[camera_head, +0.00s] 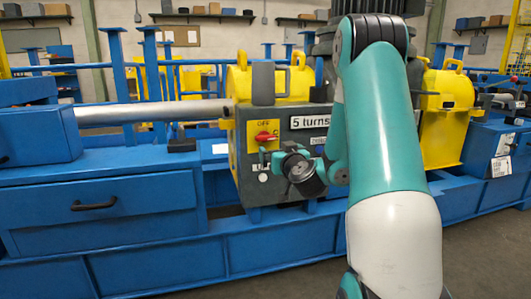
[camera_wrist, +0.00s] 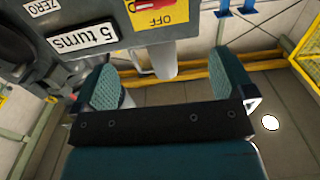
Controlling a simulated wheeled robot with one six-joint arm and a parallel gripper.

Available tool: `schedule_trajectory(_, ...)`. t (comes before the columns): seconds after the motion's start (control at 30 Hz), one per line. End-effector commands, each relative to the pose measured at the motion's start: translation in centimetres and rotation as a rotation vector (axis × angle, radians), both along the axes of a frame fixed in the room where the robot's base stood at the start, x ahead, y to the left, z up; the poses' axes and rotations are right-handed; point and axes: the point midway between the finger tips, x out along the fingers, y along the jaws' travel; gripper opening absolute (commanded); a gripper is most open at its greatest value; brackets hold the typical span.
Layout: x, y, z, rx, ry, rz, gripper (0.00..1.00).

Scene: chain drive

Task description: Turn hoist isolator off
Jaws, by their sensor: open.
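The hoist isolator is a red handle (camera_head: 266,136) on a yellow plate (camera_head: 252,142) marked OFF, on the front of a dark grey box. The handle lies roughly level in the head view. In the wrist view the yellow plate (camera_wrist: 159,15) is at the top, turned over, and only a small part of the red handle (camera_wrist: 135,63) shows. My gripper (camera_head: 298,168) is just below and right of the handle in the head view. In the wrist view my gripper (camera_wrist: 168,78) has its two teal pads wide apart, with nothing held between them.
The grey box carries a "5 turns" label (camera_head: 310,121), which also shows in the wrist view (camera_wrist: 82,40). A metal shaft (camera_head: 150,112) runs left from the box. Blue machine framing (camera_head: 150,260) extends along the front. My arm covers the box's right side.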

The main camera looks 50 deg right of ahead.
Motion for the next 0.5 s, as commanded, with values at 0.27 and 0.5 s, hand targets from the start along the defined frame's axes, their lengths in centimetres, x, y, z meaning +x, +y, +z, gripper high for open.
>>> schedule_trajectory(0.27,2.2,-1.9,0.7,-0.004,-0.002,-0.015,1.00)
schedule_trajectory(0.5,5.4,-3.7,0.8,-0.004,-0.003,-0.013,1.00)
